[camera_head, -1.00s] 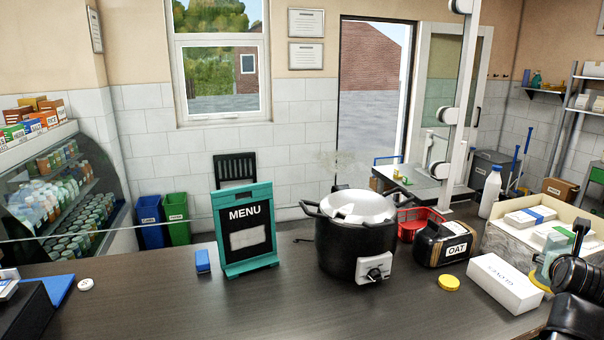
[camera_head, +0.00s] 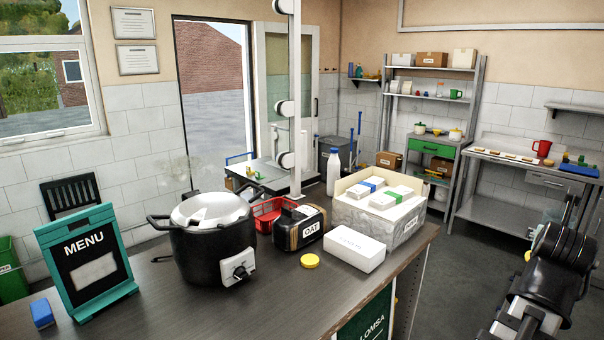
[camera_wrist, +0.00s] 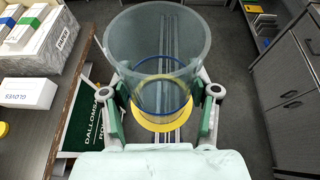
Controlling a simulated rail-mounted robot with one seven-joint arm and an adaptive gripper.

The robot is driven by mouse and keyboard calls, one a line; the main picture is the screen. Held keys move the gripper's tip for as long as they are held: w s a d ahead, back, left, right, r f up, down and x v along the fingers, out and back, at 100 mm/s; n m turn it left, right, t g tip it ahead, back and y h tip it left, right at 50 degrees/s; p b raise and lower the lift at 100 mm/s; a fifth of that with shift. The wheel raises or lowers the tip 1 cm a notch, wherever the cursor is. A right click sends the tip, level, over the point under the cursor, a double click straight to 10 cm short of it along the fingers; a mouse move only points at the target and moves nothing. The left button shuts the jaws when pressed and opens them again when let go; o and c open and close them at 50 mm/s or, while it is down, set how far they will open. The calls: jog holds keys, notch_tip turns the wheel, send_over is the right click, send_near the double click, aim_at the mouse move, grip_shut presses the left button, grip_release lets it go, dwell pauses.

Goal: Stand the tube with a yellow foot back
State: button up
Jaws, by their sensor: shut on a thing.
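In the wrist view my gripper (camera_wrist: 160,95) is shut on a clear tube (camera_wrist: 150,45) with a yellow foot (camera_wrist: 148,122). One finger presses on each side of it. The tube's wide open rim faces up toward the camera, and the yellow foot lies at its far, lower end. A blue ring shows near the foot. The tube hangs over the grey floor, to the right of the counter's end.
The counter (camera_head: 200,310) carries a menu stand (camera_head: 88,258), black cooker (camera_head: 210,245), oat box (camera_head: 300,228), yellow lid (camera_head: 310,261), glove box (camera_head: 354,250) and a carton of packets (camera_head: 350,212). A side bench (camera_head: 510,212) and shelves (camera_head: 430,100) stand at the back right. Floor between is open.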

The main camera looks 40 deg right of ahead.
jog(key=shift+s+d+m+g, duration=0.15)
jog(key=shift+s+m+g, duration=0.15)
jog(key=shift+s, duration=1.15)
